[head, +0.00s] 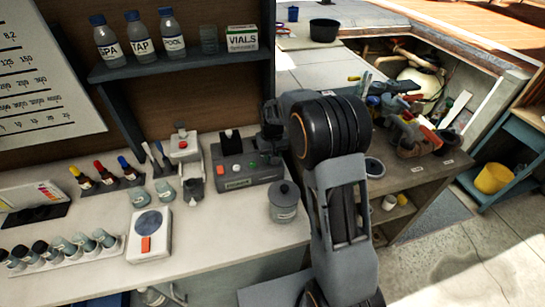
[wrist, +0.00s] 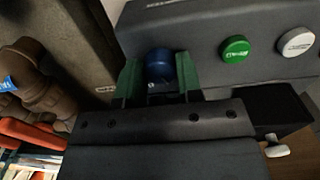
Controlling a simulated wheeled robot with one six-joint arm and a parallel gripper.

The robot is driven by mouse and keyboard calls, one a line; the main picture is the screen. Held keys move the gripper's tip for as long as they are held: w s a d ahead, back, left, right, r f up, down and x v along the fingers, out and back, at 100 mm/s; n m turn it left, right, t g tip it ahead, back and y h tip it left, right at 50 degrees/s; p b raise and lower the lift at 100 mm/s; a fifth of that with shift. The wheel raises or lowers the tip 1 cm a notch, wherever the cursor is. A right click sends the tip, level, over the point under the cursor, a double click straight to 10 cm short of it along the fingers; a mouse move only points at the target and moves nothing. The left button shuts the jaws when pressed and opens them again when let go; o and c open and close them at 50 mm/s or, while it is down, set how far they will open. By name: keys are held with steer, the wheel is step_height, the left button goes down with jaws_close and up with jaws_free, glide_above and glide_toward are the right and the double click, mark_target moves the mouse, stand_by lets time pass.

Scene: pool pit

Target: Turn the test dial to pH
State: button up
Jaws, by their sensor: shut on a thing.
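The dark grey tester (head: 240,168) stands on the white counter, with a small row of coloured round controls on its front. In the wrist view the tester's panel (wrist: 205,30) fills the top. A round blue dial (wrist: 159,62) sits on it, left of a green round control (wrist: 235,49) and a white one (wrist: 297,42). My gripper (wrist: 159,75) has its two green fingers on either side of the blue dial and is shut on it. In the head view my gripper (head: 271,132) is at the tester's right end, and the dial is hidden. I cannot read the dial's setting.
A lidded grey jar (head: 284,203) stands in front of the tester, near my arm. A white scale (head: 149,235), dropper bottles (head: 104,174) and a vial rack (head: 68,250) are to the left. A shelf (head: 180,62) with bottles hangs above.

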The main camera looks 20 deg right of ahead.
steer(key=m+b, duration=0.1)
steer(key=m, duration=0.5)
steer(key=shift+m, duration=0.3)
steer(key=m+b, duration=0.1)
steer(key=m, duration=0.4)
steer(key=shift+m, duration=0.4)
steer(key=o, duration=0.9)
step_height(320, 180, up, 14)
steer(key=shift+f+b, duration=0.1)
steer(key=shift+b, duration=0.35)
